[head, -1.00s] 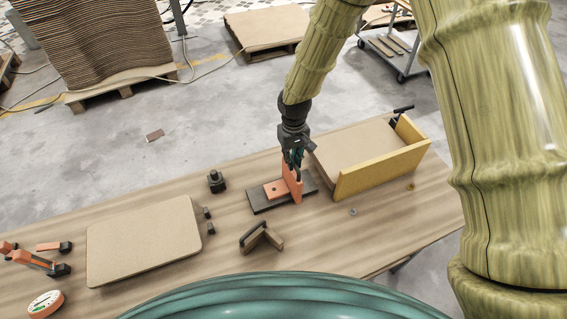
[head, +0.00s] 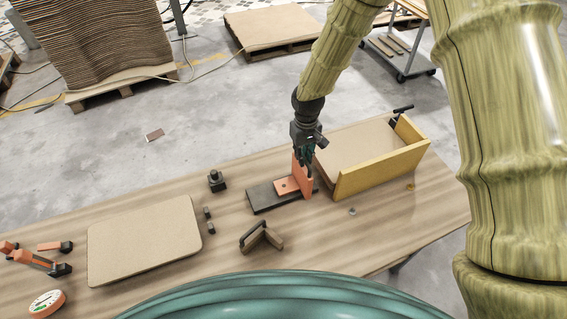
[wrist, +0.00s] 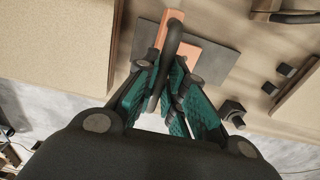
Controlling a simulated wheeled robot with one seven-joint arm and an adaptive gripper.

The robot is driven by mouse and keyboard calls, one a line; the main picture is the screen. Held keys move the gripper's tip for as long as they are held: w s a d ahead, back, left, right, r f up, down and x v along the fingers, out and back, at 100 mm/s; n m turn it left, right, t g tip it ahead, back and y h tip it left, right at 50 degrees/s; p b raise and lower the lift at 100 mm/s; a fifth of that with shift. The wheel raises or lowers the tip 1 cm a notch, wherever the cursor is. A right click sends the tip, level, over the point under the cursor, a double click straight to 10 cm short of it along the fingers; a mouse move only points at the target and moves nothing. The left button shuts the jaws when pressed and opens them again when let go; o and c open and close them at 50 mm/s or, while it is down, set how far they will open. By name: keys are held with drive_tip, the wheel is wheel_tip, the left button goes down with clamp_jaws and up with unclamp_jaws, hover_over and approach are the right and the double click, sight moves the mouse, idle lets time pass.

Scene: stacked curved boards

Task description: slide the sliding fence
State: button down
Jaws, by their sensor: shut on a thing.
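The sliding fence (head: 303,178) is an orange upright plate with a flat orange foot, standing on a dark base plate (head: 262,198) on the wooden table. It sits at the right end of that base, close to the yellow-edged box. My gripper (head: 304,160) comes down from above and is shut on the fence's upper part. In the wrist view, the teal fingers of my gripper (wrist: 170,85) close around a dark curved handle (wrist: 172,42) on the orange fence (wrist: 190,47). The fingers hide part of the handle.
A yellow-walled box with a board (head: 375,155) stands just right of the fence. A wooden piece with a dark handle (head: 261,238) lies in front. A flat board (head: 145,240) lies left, with a small black block (head: 216,181) behind it. Orange clamps (head: 40,258) are at far left.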

drive_tip(key=w+d, duration=0.3)
drive_tip(key=d, duration=0.3)
drive_tip(key=shift+d+p, duration=0.2)
drive_tip(key=shift+p, duration=0.25)
drive_tip(key=c, duration=1.5)
unclamp_jaws()
drive_tip(key=shift+s, duration=0.1)
drive_tip(key=shift+r, duration=0.1)
wheel_tip(320, 180, up, 7)
drive_tip(key=p, duration=0.4)
drive_tip(key=shift+s+p, duration=0.1)
drive_tip(key=shift+p, duration=0.2)
